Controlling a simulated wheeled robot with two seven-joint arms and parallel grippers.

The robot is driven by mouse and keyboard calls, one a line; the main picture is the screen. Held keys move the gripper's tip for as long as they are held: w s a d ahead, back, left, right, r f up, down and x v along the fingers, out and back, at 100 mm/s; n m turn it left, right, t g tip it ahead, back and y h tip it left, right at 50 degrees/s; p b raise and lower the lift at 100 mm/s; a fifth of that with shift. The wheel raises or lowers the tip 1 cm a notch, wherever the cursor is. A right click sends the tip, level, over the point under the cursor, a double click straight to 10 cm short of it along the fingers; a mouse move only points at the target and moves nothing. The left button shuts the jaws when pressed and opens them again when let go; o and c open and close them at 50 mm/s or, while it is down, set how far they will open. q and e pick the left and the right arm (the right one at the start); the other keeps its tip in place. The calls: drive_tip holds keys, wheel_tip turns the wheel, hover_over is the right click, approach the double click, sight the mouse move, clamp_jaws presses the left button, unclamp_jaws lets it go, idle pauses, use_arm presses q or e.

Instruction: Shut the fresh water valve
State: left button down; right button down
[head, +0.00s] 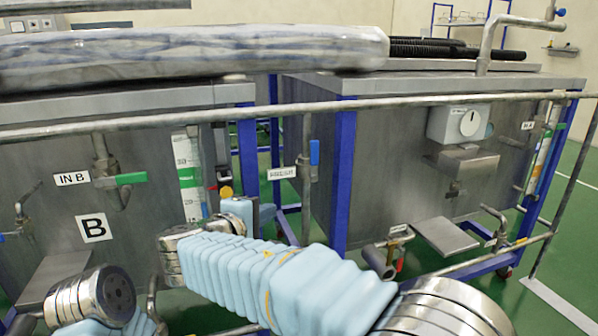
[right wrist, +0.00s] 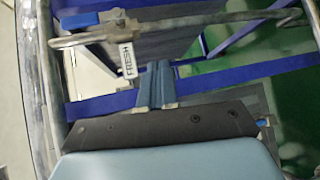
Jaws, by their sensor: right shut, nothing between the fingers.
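The fresh water valve has a blue handle (head: 314,152) on a thin upright pipe between the two tanks. The handle lies along the pipe. A white FRESH label (head: 282,173) hangs beside it. In the right wrist view the blue handle (right wrist: 76,22) is at the upper left, with the FRESH label (right wrist: 128,62) nearer the fingers. My right gripper (right wrist: 158,68) is shut and empty, its blue fingers together, apart from the handle. In the head view the right hand (head: 262,214) is below the label, its fingertips not clear. My left gripper is out of view.
A long horizontal rail (head: 420,101) crosses in front of both tanks. The left tank has a green-handled IN B valve (head: 131,179). The right tank has a dial box (head: 459,123) and a red-handled valve (head: 400,262) low down. Green floor (head: 375,205) shows around the tanks.

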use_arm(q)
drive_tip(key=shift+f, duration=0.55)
use_arm(e)
drive_tip(key=s+a+r+m+t+h, duration=0.1)
drive_tip(key=s+r, duration=0.3)
drive_tip(key=r, duration=0.5)
drive_tip(key=shift+a+m+t+h, duration=0.25)
drive_tip(key=shift+m+t+h, duration=0.05)
drive_tip(key=shift+t, duration=0.4)
approach(314, 153)
drive_tip(key=w+a, duration=0.2)
drive_tip(key=w, duration=0.3)
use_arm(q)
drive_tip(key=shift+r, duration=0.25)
use_arm(e)
drive_tip(key=shift+w+d, duration=0.25)
drive_tip(key=shift+d, duration=0.65)
drive_tip(key=shift+w+d, duration=0.3)
drive_tip(key=shift+d, duration=0.65)
